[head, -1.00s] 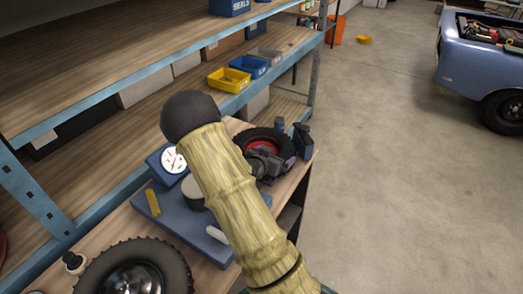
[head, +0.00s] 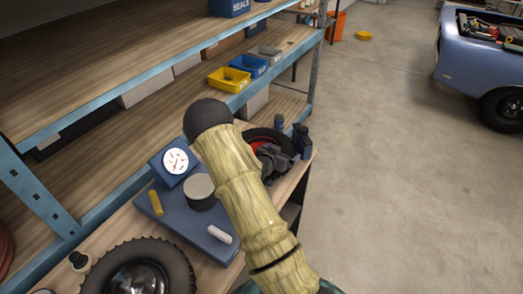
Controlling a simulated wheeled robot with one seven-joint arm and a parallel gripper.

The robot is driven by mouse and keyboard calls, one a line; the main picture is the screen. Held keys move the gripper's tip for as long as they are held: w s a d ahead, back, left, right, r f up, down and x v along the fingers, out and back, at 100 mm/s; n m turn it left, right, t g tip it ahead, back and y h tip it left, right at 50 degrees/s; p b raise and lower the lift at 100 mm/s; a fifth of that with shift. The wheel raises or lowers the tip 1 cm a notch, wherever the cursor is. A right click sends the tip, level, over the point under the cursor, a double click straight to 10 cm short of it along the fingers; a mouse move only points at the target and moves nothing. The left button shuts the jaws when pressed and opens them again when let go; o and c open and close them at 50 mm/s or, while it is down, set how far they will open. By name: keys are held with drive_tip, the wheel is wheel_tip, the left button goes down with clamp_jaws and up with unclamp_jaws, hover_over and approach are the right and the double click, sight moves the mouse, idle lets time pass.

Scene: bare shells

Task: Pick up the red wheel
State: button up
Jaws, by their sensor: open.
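The red wheel (head: 262,134), a black tyre with a red hub, lies on the far right end of the workbench in the head view. My arm and gripper cover much of it; the tyre's far rim and a little of the red hub show. My gripper (head: 278,162) is dark grey and lies in front of the wheel's near right part in the picture. Its jaws are open, and I see nothing held between them. I cannot tell whether it touches the wheel.
A blue scale with a dial (head: 176,163) and a blue tray (head: 172,217) holding a grey-topped cylinder stand left of my arm. A dark knobby wheel (head: 137,272) lies nearer. A blue bottle (head: 279,123) and a dark blue container (head: 301,140) stand beside the red wheel.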

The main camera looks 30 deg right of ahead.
idle(0.5)
drive_tip(key=c, duration=1.4)
drive_tip(key=shift+w, duration=0.1)
drive_tip(key=shift+r, duration=0.15)
drive_tip(key=shift+r+b, duration=0.35)
drive_tip(key=shift+r, duration=0.25)
wheel_tip(320, 180, up, 8)
drive_tip(key=shift+f+b, duration=0.2)
drive_tip(key=shift+b, duration=0.7)
drive_tip(key=shift+r, duration=0.55)
